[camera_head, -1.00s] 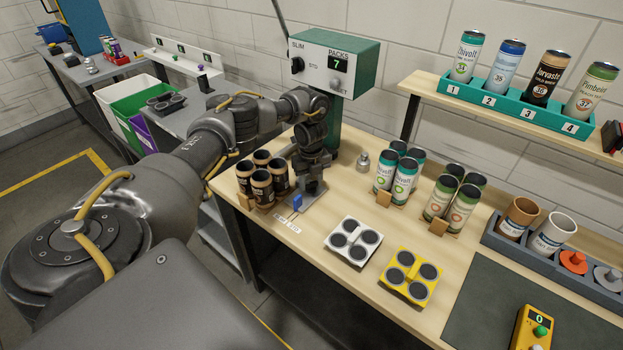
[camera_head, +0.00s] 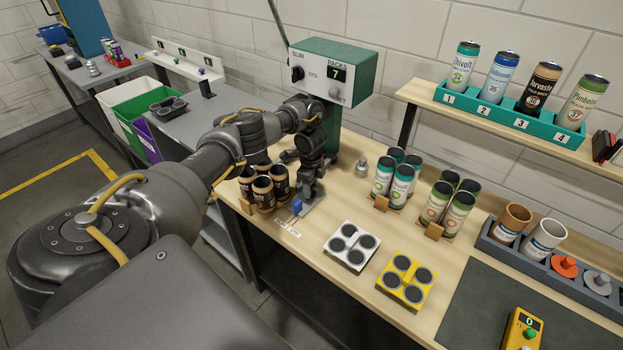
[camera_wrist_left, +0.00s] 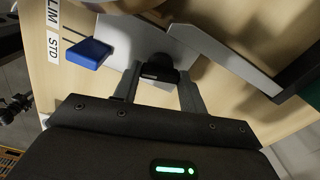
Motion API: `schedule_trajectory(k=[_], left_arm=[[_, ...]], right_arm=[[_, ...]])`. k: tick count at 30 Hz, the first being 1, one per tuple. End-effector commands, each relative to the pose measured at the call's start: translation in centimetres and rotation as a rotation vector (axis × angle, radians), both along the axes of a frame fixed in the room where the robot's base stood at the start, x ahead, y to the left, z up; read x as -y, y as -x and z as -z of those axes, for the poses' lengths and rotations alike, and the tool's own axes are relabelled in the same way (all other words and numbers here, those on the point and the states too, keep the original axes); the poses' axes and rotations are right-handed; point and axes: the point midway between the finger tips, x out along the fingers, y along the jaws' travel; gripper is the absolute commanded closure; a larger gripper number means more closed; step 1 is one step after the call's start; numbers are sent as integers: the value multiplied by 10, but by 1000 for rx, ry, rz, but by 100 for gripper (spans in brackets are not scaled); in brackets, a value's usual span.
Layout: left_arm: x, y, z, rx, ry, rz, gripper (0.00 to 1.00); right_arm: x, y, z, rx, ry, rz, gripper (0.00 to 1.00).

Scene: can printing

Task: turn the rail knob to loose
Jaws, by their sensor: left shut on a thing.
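The dark rail knob (camera_wrist_left: 158,72) shows in the left wrist view, standing on a pale metal plate (camera_wrist_left: 122,50). My left gripper (camera_head: 309,194) points down over this plate at the front left of the bench. Its two fingers (camera_wrist_left: 160,84) are shut on the knob, one on each side. In the head view the gripper hides the knob. A blue lever (camera_head: 297,207) lies beside the plate, near the SLIM and STD labels (camera_head: 289,230); it also shows in the left wrist view (camera_wrist_left: 88,53). I cannot read any loose or tight mark.
Black cans (camera_head: 264,192) stand close left of my gripper. Teal-topped cans (camera_head: 382,178) stand to the right, with white (camera_head: 351,246) and yellow (camera_head: 406,279) four-cup holders in front.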

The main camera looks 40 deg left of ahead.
Motion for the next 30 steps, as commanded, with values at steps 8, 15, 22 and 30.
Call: schedule_trajectory(k=[8, 15, 22, 30], left_arm=[[-2, -1, -2, 4, -4, -51, 81], [-2, -1, -2, 4, -4, -55, 81], [-2, -1, -2, 4, -3, -54, 49], [0, -1, -1, 2, -2, -51, 49]], right_arm=[[0, 0, -3, 0, 0, 0, 64], [-2, 0, -3, 0, -2, 1, 64], [-3, 0, -3, 0, -4, 2, 64], [-3, 0, -3, 0, -4, 2, 64]])
